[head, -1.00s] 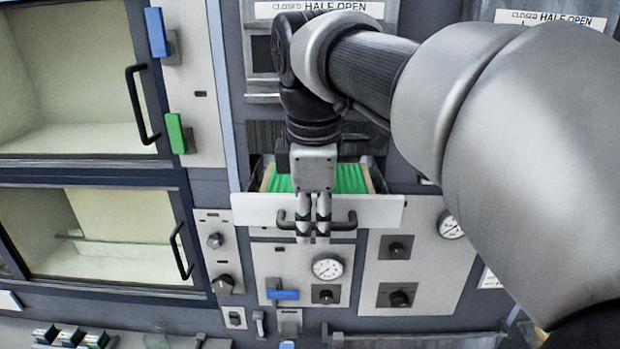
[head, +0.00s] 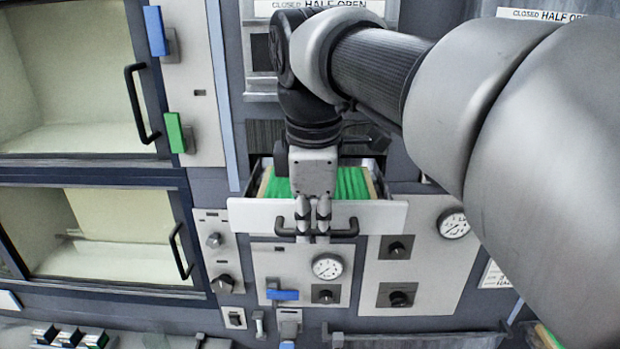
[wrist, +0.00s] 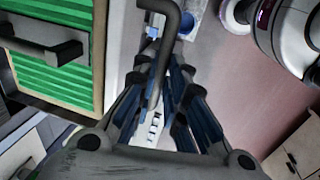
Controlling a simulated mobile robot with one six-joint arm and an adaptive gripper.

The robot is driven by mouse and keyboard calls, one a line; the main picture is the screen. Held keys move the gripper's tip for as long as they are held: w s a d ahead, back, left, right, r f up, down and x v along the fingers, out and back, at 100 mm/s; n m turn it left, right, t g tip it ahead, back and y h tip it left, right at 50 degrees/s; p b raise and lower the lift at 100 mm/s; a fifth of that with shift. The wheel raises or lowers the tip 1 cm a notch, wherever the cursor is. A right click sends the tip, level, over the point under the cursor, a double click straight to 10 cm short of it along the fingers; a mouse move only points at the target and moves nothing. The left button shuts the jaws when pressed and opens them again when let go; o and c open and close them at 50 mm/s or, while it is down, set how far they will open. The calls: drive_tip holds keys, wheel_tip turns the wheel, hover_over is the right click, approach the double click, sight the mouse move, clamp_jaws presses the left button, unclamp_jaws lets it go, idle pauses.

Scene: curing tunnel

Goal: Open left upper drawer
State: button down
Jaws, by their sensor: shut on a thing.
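The drawer (head: 385,213) has a white front and stands partly out of the grey machine front, below a half-open shutter. Green material (head: 352,183) with light wooden edges shows inside it. A black bar handle (head: 343,231) runs across the drawer front. My gripper (head: 313,217) comes down from above and is shut on the handle near its middle. In the wrist view, the dark handle (wrist: 170,22) runs between the fingers of my gripper (wrist: 160,90). My gripper hides the middle of the drawer front.
Two glass-fronted chambers with black handles (head: 140,104) stand at the left. Blue and green levers (head: 175,132) are beside them. Dials (head: 327,267) and knobs sit on panels below the drawer. My arm covers the right side.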

drive_tip(key=shift+s, duration=1.05)
drive_tip(key=shift+w, duration=0.1)
drive_tip(key=c, duration=1.8)
unclamp_jaws()
drive_tip(key=shift+w, duration=0.15)
drive_tip(key=shift+c, duration=0.2)
drive_tip(key=shift+o, duration=1)
wheel_tip(320, 180, up, 12)
drive_tip(key=s, duration=0.2)
drive_tip(key=shift+s, duration=0.2)
drive_tip(key=shift+f, duration=0.1)
